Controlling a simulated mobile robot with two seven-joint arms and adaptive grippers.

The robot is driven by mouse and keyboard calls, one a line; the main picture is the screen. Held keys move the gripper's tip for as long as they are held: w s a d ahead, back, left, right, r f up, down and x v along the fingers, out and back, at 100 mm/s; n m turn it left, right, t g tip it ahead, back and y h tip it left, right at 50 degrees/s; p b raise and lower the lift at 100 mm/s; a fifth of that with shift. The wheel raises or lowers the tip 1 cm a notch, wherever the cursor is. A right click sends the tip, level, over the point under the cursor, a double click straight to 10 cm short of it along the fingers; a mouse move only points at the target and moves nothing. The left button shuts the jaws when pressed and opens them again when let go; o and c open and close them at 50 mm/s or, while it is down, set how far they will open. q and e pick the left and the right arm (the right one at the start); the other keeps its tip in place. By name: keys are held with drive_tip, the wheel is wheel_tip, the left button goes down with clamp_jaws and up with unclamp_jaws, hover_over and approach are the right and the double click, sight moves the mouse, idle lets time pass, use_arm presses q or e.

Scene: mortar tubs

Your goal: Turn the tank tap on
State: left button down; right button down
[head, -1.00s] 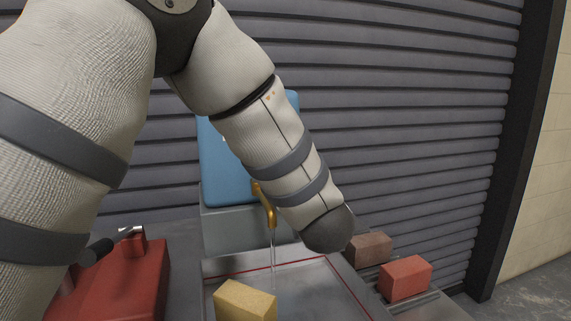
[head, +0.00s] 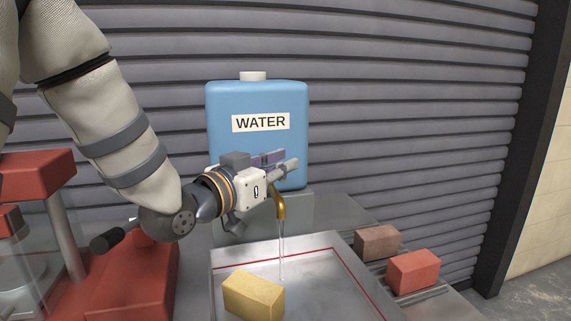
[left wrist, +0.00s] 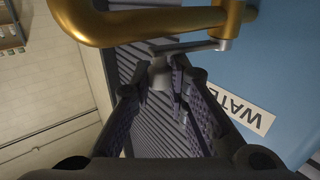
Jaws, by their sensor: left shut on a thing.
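The blue water tank (head: 222,145) with its WATER label stands at the back middle. Its brass tap (head: 280,207) sticks out at the front, and a thin stream of water (head: 282,245) runs from the spout. My left gripper (head: 279,163) is at the tap, in front of the tank, and hides the upper part of the tap. In the left wrist view, the brass tap (left wrist: 150,24) crosses the top. A grey tap lever (left wrist: 192,47) reaches from it to the fingertips (left wrist: 164,76), which are shut on the lever's end. My right gripper is out of view.
A metal tray (head: 330,268) with a red line lies under the spout, with a yellow block (head: 253,296) on it. A brown brick (head: 377,243) and a red brick (head: 414,271) lie to the right. Red equipment (head: 130,280) stands left.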

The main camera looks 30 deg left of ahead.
use_arm(q)
drive_tip(key=shift+s+a+m+h, duration=0.2)
drive_tip(key=shift+m+h, duration=0.3)
drive_tip(key=shift+h, duration=0.3)
drive_tip(key=shift+r, duration=0.1)
drive_tip(key=c, duration=1.6)
unclamp_jaws()
drive_tip(key=shift+o, duration=0.2)
wheel_tip(320, 180, up, 10)
